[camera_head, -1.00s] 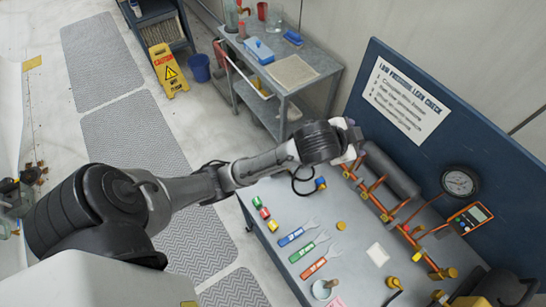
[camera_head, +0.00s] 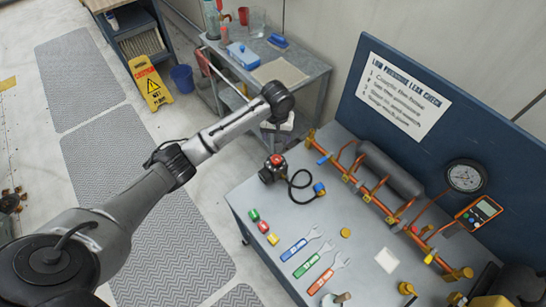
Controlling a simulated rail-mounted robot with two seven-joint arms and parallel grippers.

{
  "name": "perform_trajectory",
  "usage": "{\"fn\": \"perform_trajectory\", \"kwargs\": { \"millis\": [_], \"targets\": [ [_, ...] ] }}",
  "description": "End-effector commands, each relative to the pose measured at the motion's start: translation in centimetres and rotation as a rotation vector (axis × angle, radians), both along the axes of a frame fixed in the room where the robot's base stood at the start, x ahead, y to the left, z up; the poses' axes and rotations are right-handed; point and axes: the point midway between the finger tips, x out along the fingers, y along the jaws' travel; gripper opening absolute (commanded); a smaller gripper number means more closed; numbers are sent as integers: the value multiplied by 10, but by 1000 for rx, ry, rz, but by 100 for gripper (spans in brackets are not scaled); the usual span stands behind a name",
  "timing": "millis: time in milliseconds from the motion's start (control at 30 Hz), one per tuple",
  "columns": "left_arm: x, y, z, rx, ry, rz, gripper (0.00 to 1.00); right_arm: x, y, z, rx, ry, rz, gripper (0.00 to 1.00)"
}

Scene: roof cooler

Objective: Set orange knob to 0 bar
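A black regulator with an orange-red knob (camera_head: 276,161) on top stands at the table's back left corner in the head view. A black hose curls from it to a blue-ended fitting (camera_head: 319,189). A round white pressure gauge (camera_head: 465,176) is mounted on the blue panel; its reading is too small to tell. My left arm reaches in from the left, and its wrist is beyond the knob, above the table's far left edge. My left gripper (camera_head: 284,122) is apart from the knob; its fingers are hidden. My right gripper is not in view.
A copper pipe manifold (camera_head: 385,206) with a grey cylinder runs along the panel (camera_head: 445,132). An orange digital meter (camera_head: 479,213) is beside the gauge. Several wrenches (camera_head: 318,262) and coloured blocks lie on the grey table (camera_head: 238,195). A second bench (camera_head: 323,72) stands behind.

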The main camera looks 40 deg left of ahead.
Motion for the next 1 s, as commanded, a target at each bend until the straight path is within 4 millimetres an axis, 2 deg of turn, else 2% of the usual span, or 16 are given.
{"fn": "perform_trajectory", "kwargs": {
  "millis": [167, 700, 1000],
  "targets": [
    [0, 0, -10, 1, 1, 47, 67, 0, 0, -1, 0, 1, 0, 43],
    [0, 0, -103, 2, -1, 47, 67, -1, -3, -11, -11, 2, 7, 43],
    [0, 0, -132, 2, -2, 45, 67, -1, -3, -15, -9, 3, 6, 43]
  ]
}}
